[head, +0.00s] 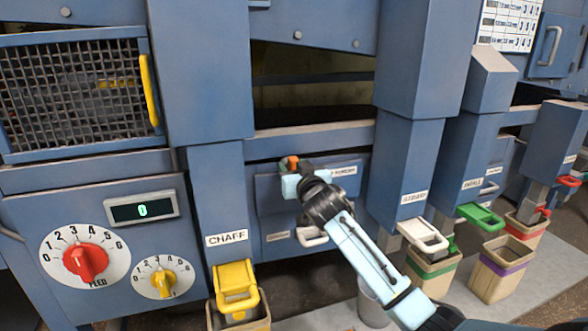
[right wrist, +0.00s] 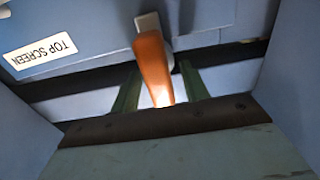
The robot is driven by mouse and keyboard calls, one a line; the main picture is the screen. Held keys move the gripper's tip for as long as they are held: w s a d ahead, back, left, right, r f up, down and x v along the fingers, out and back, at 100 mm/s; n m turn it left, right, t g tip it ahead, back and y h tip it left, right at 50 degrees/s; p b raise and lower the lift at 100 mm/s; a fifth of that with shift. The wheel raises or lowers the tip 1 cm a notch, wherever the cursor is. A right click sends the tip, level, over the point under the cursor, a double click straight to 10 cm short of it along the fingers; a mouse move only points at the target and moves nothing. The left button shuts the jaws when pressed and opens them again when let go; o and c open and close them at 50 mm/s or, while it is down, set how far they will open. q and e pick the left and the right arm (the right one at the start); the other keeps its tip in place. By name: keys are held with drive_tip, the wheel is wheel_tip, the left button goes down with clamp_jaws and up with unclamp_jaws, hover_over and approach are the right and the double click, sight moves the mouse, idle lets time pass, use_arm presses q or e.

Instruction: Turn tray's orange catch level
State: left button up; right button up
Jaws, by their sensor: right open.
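The orange catch (head: 289,163) is on the upper part of the blue tray front (head: 275,215), mostly hidden behind my right gripper in the head view. In the right wrist view the catch (right wrist: 153,68) runs from a grey pivot (right wrist: 148,24) down between my fingers, roughly crosswise to the line of the TOP SCREEN label (right wrist: 40,52). My right gripper (head: 291,178) is open at the catch, with one finger on each side of it in the right wrist view (right wrist: 160,88). I cannot tell if either finger touches it. My left gripper is out of view.
A pale handle (head: 312,237) is low on the tray front. A blue post with the CHAFF label (head: 227,238) and a yellow spout (head: 236,283) stand to the left. Another blue column (head: 405,165) stands close on the right, with a white-handled spout (head: 422,235) below.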

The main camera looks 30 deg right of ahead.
drive_tip(key=shift+c, duration=0.3)
drive_tip(key=c, duration=0.9)
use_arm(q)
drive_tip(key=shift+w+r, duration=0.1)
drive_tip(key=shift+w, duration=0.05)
